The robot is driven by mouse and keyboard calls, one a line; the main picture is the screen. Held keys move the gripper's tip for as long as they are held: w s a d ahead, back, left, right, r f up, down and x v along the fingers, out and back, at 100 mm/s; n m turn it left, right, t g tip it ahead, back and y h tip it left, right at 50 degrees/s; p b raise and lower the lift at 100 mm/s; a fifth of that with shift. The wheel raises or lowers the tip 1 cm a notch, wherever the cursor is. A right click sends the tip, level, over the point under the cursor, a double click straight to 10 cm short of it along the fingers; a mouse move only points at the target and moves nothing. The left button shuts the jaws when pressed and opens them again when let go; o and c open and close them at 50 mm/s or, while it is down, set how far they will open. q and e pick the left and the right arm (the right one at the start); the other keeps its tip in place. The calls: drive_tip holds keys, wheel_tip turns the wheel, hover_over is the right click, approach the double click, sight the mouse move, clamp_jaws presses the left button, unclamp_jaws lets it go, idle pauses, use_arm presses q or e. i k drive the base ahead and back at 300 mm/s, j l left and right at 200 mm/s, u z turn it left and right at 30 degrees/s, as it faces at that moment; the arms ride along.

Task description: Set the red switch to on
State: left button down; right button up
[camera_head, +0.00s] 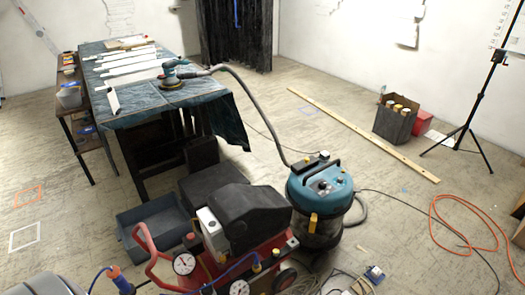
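I cannot make out the red switch or its setting in the head view. A red compressor (265,250) with a black cover (240,212), gauges and a red handle stands at the bottom middle. A white box (209,222) sits on its left side; any switch on it is too small to tell. A teal and black vacuum (320,192) stands just right of the compressor, with small controls on its top. Neither of my grippers is in view.
A cloth-covered table (140,106) with white boards and a sander (172,77) stands at the back left. A hose joins sander and vacuum. An orange cable (437,212), a long plank (365,135) and a tripod (473,120) are at the right. Left floor is mostly open.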

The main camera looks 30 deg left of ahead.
sight(190, 236)
drive_tip(key=i+j+u, duration=0.1)
drive_tip(key=u, duration=1.1)
